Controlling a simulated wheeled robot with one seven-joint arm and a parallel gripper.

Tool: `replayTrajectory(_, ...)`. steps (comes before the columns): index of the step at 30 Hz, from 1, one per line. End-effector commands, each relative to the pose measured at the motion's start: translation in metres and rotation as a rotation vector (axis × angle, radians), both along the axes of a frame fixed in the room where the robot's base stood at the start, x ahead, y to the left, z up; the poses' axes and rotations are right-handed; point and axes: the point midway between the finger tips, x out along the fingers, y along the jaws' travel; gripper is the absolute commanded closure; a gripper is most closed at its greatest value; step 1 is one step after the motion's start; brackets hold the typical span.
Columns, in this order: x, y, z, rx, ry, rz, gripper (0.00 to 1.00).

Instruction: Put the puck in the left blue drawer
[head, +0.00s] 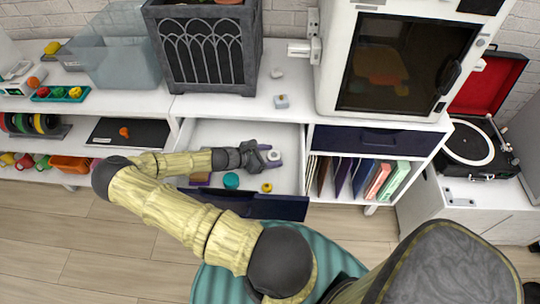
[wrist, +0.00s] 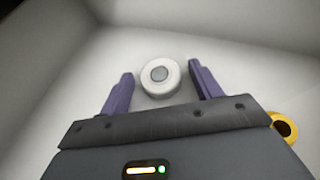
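The left blue drawer (head: 262,208) is pulled open, its dark blue front facing the floor side and its white inside showing. A white round piece with a grey centre, which looks like the puck (head: 273,155), is inside the drawer near its right side. The puck also shows in the wrist view (wrist: 147,85), between the fingertips. My gripper (head: 267,157) reaches into the drawer and is open, its purple fingers (wrist: 160,82) either side of the puck with a small gap at each side. The puck appears to rest on the drawer floor.
The drawer also holds a teal ball-like thing (head: 231,180) and a small yellow ring (wrist: 284,126). A closed dark blue drawer (head: 345,139) is to the right, above upright folders (head: 372,180). A teal round seat (head: 215,283) stands in front.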

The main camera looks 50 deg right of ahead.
Motion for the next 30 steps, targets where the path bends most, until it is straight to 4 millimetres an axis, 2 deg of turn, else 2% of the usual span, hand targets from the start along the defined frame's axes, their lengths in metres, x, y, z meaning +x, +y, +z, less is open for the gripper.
replayTrajectory(9, 0.000, 0.000, 0.001, 0.000, 0.000, 0.000, 0.35)
replayTrajectory(14, 0.005, 0.011, 0.006, 0.000, -0.002, 0.003, 0.35)
replayTrajectory(30, 0.037, 0.091, 0.048, 0.002, -0.002, 0.003, 0.35)
